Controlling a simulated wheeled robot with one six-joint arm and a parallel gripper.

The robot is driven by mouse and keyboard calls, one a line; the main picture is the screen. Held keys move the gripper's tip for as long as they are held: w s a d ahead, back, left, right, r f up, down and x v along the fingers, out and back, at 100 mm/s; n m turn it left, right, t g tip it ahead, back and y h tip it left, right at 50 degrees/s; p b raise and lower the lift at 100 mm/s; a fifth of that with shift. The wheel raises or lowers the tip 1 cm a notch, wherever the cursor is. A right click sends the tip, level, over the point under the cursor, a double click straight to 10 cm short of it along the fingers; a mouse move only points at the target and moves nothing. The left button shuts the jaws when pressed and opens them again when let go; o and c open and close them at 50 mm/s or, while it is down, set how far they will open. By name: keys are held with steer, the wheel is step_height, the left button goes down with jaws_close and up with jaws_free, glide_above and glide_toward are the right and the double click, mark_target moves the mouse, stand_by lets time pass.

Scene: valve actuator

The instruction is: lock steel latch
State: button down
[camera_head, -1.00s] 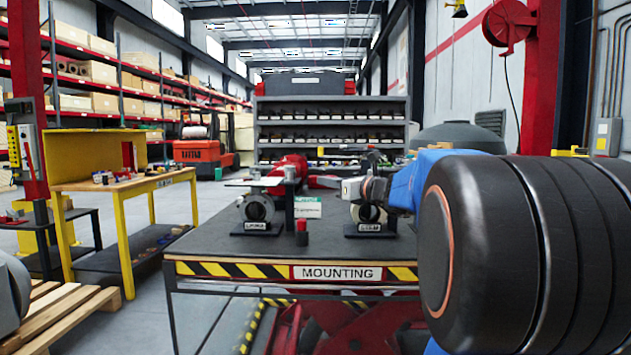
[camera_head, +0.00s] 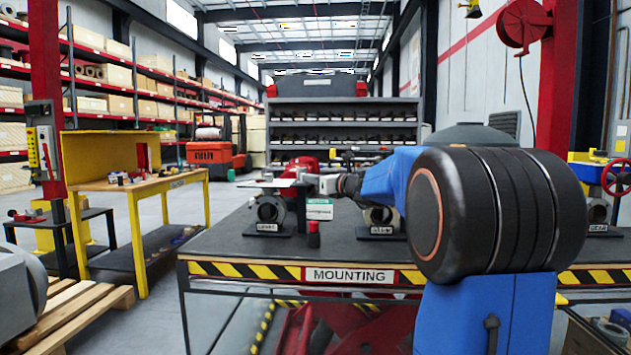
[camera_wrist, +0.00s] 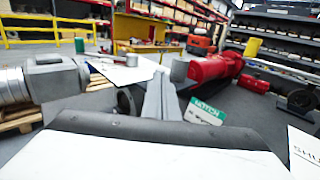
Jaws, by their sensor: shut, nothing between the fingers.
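My gripper (camera_head: 328,184) is at the left end of my blue arm, above the mounting table, next to the left valve stand. In the wrist view its grey fingers (camera_wrist: 160,97) are together with nothing between them. The left valve (camera_head: 269,209) stands upright on a dark base, with a light flat plate (camera_head: 272,183) above it; the plate also shows in the wrist view (camera_wrist: 122,72), left of the fingers. A grey cylinder (camera_wrist: 180,70) stands just beyond the fingertips. A red actuator (camera_wrist: 213,67) lies behind. I cannot make out for certain which part is the steel latch.
A green and white sign (camera_head: 319,209) and a small red-topped black item (camera_head: 314,236) stand close to the valve. A second valve (camera_head: 379,219) stands to the right on the mounting table (camera_head: 240,244). A yellow workbench (camera_head: 150,185) is at left.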

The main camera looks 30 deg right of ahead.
stand_by(0.3)
steer(key=shift+w+a, duration=0.55)
steer(key=shift+a, duration=0.25)
